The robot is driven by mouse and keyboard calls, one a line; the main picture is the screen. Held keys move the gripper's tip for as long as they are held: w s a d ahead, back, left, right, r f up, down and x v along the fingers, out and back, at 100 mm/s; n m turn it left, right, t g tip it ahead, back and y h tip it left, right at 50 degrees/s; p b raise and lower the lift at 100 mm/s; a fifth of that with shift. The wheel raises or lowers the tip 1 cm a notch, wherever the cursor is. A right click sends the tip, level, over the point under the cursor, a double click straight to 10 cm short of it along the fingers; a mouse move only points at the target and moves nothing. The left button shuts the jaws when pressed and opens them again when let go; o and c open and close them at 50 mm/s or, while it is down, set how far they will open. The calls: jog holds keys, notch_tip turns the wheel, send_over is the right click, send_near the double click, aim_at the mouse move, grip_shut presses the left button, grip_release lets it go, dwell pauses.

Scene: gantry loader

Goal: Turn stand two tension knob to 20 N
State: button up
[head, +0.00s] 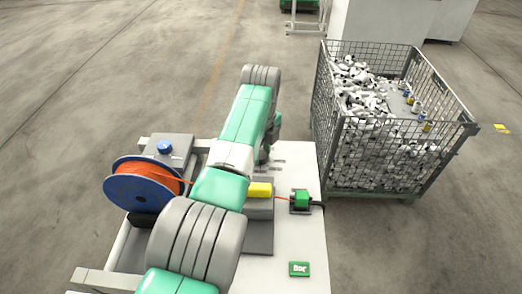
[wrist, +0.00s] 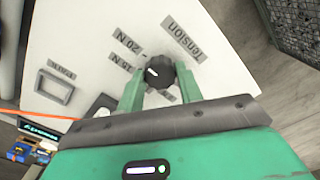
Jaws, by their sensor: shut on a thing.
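A round black tension knob (wrist: 158,68) with a short white pointer mark sits on a white panel (wrist: 75,35) in the wrist view. The "Tension" label (wrist: 184,41) is beside it. The "20 N" label (wrist: 128,44) and the "15 N" label (wrist: 120,62) lie to its left. The white mark points left, roughly toward the 15 N label; its exact setting is hard to read. My gripper (wrist: 160,80) is shut on the knob, one green finger on each side. Another label below the knob is partly hidden. In the head view my arm hides the gripper and knob.
A blue spool of orange cable (head: 148,183) stands on the bench's left. The cable runs past a yellow block (head: 260,189) to a green unit (head: 302,199). A wire-mesh crate (head: 372,187) of white fittings stands close at right.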

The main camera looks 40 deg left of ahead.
aim_at(261, 154)
jog(key=o, duration=1)
notch_tip(261, 154, up, 8)
jog(key=shift+f, duration=0.1)
